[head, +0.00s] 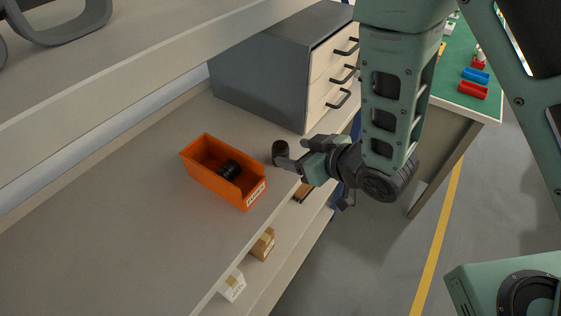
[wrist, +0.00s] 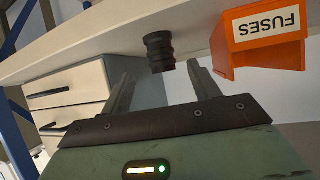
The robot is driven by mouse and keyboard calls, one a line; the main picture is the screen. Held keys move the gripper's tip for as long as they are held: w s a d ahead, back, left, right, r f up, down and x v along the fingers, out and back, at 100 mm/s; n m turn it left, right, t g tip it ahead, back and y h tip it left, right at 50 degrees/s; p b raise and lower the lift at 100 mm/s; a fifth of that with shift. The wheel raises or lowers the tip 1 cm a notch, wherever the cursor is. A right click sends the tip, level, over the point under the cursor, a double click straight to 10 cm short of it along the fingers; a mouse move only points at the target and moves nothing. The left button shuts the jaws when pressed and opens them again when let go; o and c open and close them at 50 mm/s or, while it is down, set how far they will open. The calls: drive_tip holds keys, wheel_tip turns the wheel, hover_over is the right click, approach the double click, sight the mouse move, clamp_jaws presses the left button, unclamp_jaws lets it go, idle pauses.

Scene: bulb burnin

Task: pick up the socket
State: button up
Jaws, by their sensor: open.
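A black ribbed socket (head: 280,149) stands on the shelf top to the right of the orange bin in the head view. In the wrist view the socket (wrist: 159,50) appears upside down, in line with the gap between my fingertips. My gripper (head: 285,163) is open and empty, reaching in low from the shelf's front edge with its fingers close to the socket. The wrist view shows my two fingers (wrist: 160,69) spread to either side of it. I cannot tell whether either finger touches it. A second black, socket-like piece (head: 230,170) lies inside the orange bin.
The orange bin (head: 193,164), labelled FUSES, sits just left of the socket. A grey drawer cabinet (head: 255,83) stands behind. Small boxes (head: 262,244) lie on the lower shelf. The shelf top (head: 100,235) is bare at the left.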

sight(275, 148)
drive_tip(key=p+x, duration=0.1)
drive_tip(key=x, duration=0.2)
drive_tip(key=p+x, duration=0.1)
drive_tip(key=x, duration=0.2)
drive_tip(key=shift+a+r, duration=0.15)
drive_tip(key=shift+a, duration=0.15)
drive_tip(key=shift+w+a+f+p, duration=0.3)
drive_tip(key=shift+w+f, duration=0.05)
drive_tip(key=shift+w, duration=0.1)
drive_tip(key=c, duration=1.1)
